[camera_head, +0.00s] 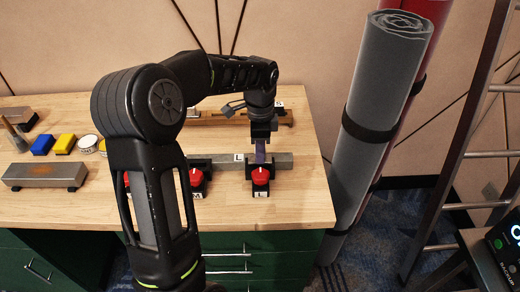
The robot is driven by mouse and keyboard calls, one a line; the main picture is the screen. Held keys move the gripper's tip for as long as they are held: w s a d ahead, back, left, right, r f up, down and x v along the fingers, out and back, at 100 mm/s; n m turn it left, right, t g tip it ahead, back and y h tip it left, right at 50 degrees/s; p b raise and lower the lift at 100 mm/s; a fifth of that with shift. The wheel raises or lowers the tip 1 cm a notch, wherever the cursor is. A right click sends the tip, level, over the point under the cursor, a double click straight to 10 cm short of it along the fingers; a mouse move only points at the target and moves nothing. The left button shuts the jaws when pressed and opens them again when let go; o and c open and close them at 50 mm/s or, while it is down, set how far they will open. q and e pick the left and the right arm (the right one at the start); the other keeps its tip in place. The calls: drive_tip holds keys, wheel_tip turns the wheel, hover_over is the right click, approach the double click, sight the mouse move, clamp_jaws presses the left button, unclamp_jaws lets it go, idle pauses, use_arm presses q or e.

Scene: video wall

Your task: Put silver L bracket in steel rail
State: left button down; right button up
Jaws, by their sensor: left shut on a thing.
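My left gripper (261,137) points down over the back right part of the workbench. It is shut on a small bluish-purple piece (260,152), which shows just below the fingers. I cannot tell from its colour and size whether this is the silver L bracket. The piece is at a grey steel rail (282,161) with a white "L" label, just behind a red-knobbed clamp (261,178). I cannot tell whether it touches the rail. My left arm hides the rail's left part. My right gripper is not in view.
A second red-knobbed clamp (196,178) is partly behind my arm. A wooden rack (210,118) stands at the back. A rolled grey mat (379,110) stands right of the bench.

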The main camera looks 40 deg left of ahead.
use_arm(q)
drive_tip(key=shift+f, duration=0.5)
drive_tip(key=c, duration=1.1)
unclamp_jaws()
drive_tip(key=shift+o, duration=0.4)
drive_tip(key=o, duration=0.4)
drive_tip(key=shift+f, duration=0.1)
drive_tip(key=shift+s, duration=0.1)
drive_tip(key=shift+d, duration=0.1)
drive_tip(key=shift+c, duration=0.2)
